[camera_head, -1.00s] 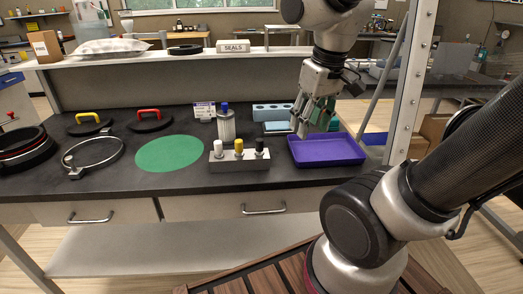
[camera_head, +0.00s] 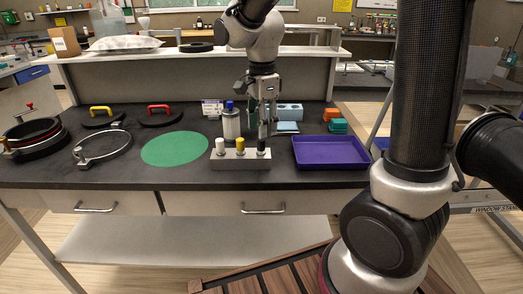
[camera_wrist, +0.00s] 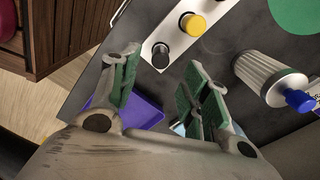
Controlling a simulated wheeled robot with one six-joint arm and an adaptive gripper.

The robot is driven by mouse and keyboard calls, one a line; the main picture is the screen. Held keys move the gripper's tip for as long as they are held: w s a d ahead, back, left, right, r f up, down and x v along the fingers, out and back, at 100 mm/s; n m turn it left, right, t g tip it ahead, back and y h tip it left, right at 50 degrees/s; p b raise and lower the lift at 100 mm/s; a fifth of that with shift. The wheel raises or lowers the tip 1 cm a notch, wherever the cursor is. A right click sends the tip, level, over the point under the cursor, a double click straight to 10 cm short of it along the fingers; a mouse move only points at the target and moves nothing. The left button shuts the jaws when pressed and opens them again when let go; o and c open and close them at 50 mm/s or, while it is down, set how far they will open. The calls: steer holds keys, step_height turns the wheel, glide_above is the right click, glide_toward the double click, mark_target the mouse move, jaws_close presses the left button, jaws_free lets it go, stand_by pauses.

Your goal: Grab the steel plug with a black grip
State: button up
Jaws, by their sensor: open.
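The plug with a black grip (camera_head: 261,146) stands upright at the right end of a grey metal holder (camera_head: 231,163). A yellow-topped plug (camera_head: 240,145) and a white-topped plug (camera_head: 220,146) stand to its left. My gripper (camera_head: 260,120) is open and empty, just above or behind the black grip; the exact gap is unclear. In the wrist view, the black grip (camera_wrist: 160,56) appears between the fingertips of my gripper (camera_wrist: 160,66), with the yellow top (camera_wrist: 192,24) beyond. The steel part of the black plug is not visible.
A purple tray (camera_head: 330,164) lies to the right. A green round mat (camera_head: 174,149) lies to the left. A shelf (camera_head: 150,53) runs behind the bench.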

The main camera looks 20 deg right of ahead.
mark_target(261, 141)
steer(key=f, duration=0.5)
steer(key=shift+s+a+f, duration=0.1)
steer(key=shift+a+f, duration=0.1)
steer(key=shift+f, duration=0.05)
jaws_close()
